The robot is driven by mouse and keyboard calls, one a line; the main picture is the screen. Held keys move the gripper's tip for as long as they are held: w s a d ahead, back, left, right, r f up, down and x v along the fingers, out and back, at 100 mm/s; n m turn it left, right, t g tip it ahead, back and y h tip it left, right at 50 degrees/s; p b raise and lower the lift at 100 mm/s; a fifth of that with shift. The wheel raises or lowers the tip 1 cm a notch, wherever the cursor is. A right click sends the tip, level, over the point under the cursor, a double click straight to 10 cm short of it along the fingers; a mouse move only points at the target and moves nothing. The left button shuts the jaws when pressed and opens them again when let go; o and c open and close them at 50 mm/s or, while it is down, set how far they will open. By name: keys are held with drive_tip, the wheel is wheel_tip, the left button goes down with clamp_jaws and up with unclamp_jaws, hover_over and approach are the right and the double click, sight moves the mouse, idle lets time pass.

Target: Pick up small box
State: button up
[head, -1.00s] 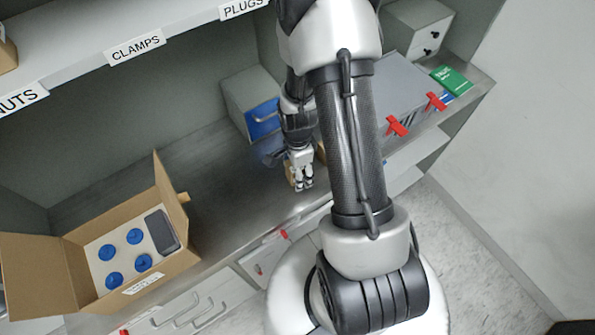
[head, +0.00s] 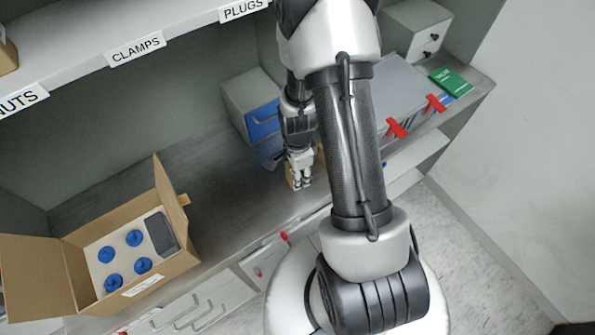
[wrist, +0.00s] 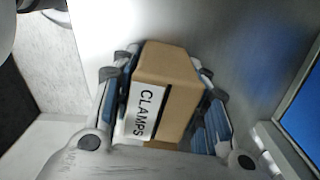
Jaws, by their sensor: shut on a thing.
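The small box (wrist: 172,88) is brown cardboard with a white label reading CLAMPS. In the wrist view it sits between the two fingers of my gripper (wrist: 165,95), which is shut on it from both sides. In the head view my gripper (head: 300,180) is over the front part of the metal counter, left of my arm's carbon-coloured link. Only a sliver of the box shows there beside the fingers. I cannot tell whether the box touches the counter.
An open carton (head: 150,283) with blue round parts stands on the counter (head: 225,190) at the left. A grey cabinet with a blue drawer (head: 262,122) is behind my gripper. Grey bins with red clips (head: 397,128) and a green box (head: 451,81) are at the right. A labelled shelf runs above.

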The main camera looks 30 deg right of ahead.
drive_tip(key=shift+c, duration=0.7)
